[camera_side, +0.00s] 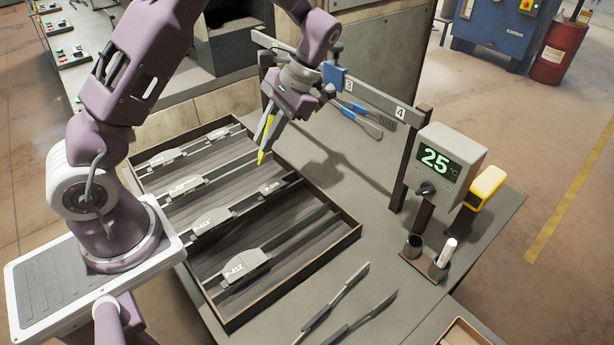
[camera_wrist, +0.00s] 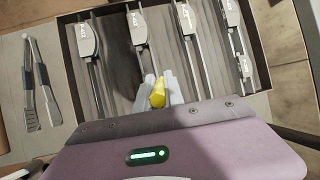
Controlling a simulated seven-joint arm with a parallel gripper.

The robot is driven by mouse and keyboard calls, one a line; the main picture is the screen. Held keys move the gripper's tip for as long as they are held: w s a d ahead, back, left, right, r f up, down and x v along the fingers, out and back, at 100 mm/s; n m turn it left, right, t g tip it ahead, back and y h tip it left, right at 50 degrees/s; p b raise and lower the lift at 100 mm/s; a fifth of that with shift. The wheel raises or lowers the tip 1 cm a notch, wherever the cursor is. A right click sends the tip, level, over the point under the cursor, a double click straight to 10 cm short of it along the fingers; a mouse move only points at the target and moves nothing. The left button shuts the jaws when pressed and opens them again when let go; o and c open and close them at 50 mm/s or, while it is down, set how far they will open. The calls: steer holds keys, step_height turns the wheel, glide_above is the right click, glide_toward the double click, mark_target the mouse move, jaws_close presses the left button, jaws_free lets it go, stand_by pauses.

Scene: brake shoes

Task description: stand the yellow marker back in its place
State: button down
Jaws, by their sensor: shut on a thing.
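The yellow marker (camera_side: 264,146) is held in my gripper (camera_side: 268,132), tilted, with its pointed end down, above the tray (camera_side: 352,236) of brake shoes. In the wrist view the yellow marker (camera_wrist: 158,95) sits between the two fingers of my gripper (camera_wrist: 157,88), which are shut on it. A dark cup (camera_side: 413,246), which looks empty, stands on the table at the right, below the display box. Beside it a second holder (camera_side: 437,271) has a white marker (camera_side: 447,250) standing upright in it. My gripper is well to the left of both.
Several brake shoes (camera_side: 238,266) lie in the tray. A display box (camera_side: 443,163) reading 25 stands on a post, with a yellow tool (camera_side: 487,184) beside it. Two tools (camera_side: 340,300) lie at the table's front.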

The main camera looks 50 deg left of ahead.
steer(key=w+d+f, duration=0.1)
steer(key=w+d, duration=0.1)
steer(key=d, duration=0.4)
steer(key=shift+w+m, duration=0.25)
steer(key=shift+m, duration=0.15)
steer(key=shift+f, duration=0.1)
